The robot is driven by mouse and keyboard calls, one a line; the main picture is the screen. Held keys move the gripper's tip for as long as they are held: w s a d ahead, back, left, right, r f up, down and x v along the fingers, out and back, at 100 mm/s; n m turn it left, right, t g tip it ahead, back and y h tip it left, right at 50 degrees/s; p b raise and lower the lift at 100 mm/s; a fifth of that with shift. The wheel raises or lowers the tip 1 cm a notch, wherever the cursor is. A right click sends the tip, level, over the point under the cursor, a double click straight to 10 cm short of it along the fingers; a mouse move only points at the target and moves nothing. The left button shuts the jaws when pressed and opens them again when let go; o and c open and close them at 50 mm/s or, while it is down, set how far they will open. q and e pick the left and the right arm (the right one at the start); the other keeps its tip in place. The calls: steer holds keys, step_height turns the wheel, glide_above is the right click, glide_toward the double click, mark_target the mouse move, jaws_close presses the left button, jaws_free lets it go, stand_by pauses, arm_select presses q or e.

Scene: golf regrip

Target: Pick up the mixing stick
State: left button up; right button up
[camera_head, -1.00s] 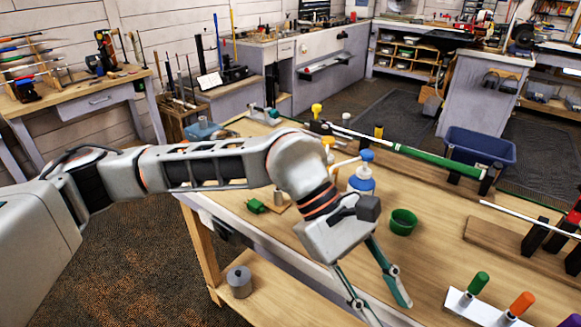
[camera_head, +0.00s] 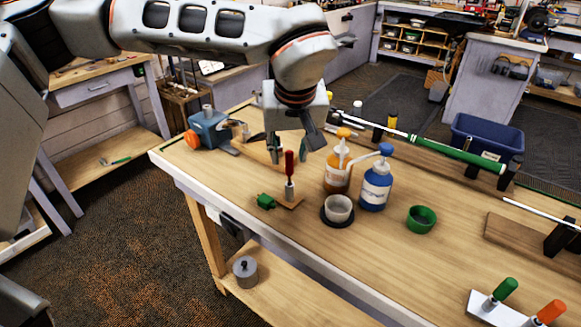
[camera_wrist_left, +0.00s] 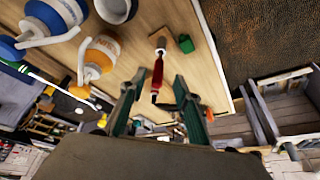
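A red-handled stick (camera_head: 289,165), which looks like the mixing stick, stands upright on a small wooden base near the table's left front edge. It also shows in the left wrist view (camera_wrist_left: 157,78), ahead of the fingertips and between their lines. My left gripper (camera_head: 293,148) is open and empty, just above and behind the red handle in the head view. Its two green fingers stand apart in the left wrist view (camera_wrist_left: 157,104). I cannot tell whether a finger touches the stick. My right gripper is not in view.
An orange pump bottle (camera_head: 337,176), a blue pump bottle (camera_head: 376,188) and a grey cup (camera_head: 338,208) stand right of the stick. A small green block (camera_head: 265,201) is left of its base. A blue vise (camera_head: 208,128) sits behind. A green cup (camera_head: 421,219) stands further right.

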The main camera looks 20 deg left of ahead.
mark_target(290, 159)
arm_select(q)
steer(key=x, duration=0.5)
steer(key=shift+w+f, duration=0.1)
steer(key=shift+f, duration=0.05)
steer(key=shift+d, duration=0.1)
jaws_close()
